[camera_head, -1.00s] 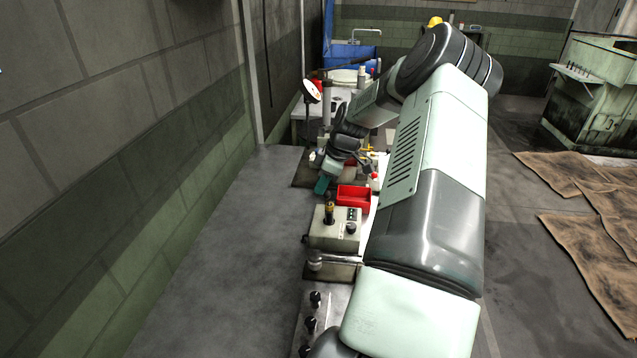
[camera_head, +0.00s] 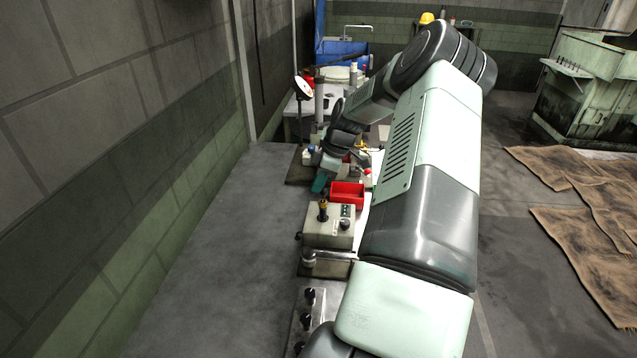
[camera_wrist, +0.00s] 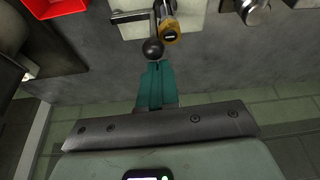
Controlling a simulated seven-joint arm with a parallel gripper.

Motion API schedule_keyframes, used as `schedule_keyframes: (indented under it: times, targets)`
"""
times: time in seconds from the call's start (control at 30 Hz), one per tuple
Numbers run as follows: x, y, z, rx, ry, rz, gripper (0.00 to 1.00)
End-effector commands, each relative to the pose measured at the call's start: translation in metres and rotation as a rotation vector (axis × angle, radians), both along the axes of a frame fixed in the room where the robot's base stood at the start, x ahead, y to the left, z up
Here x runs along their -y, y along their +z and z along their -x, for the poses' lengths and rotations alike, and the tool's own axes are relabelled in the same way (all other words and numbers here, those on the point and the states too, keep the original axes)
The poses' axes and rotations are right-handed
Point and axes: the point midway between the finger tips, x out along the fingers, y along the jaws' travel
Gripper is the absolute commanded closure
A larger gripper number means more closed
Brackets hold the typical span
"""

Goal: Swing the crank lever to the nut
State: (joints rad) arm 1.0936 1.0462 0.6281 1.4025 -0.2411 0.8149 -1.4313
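A dark ball knob (camera_wrist: 153,48) stands just beyond my fingertips in the wrist view. It appears to be the end of the crank lever, whose metal arm (camera_wrist: 130,16) shows behind it. A brass-coloured round part (camera_wrist: 170,32) sits close to the right of the knob; I cannot tell whether it is the nut. My gripper (camera_wrist: 156,64) has teal fingers pressed side by side, with nothing seen between them. I cannot tell whether they touch the knob. In the head view my gripper (camera_head: 320,182) is small, beyond the control box (camera_head: 327,228) and left of the red bin.
The red bin (camera_head: 347,194) stands behind the control box. A roller-ended metal bar (camera_head: 309,257) lies in front of the box, and a plate with several black knobs (camera_head: 309,295) is nearer.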

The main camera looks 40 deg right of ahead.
Motion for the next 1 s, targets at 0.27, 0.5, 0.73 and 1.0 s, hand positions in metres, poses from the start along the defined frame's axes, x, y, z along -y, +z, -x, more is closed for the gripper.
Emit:
schedule_keyframes:
  times: [0.27, 0.5, 0.73, 1.0]
  targets:
    - [-0.01, 0.005, -0.007, -0.002, 0.001, 0.002, 1.0]
    - [-0.021, 0.039, -0.017, 0.003, -0.005, 0.005, 1.0]
    - [-0.008, 0.083, -0.007, 0.002, -0.003, 0.003, 1.0]
    - [-0.003, 0.106, -0.002, 0.0, 0.0, 0.0, 1.0]
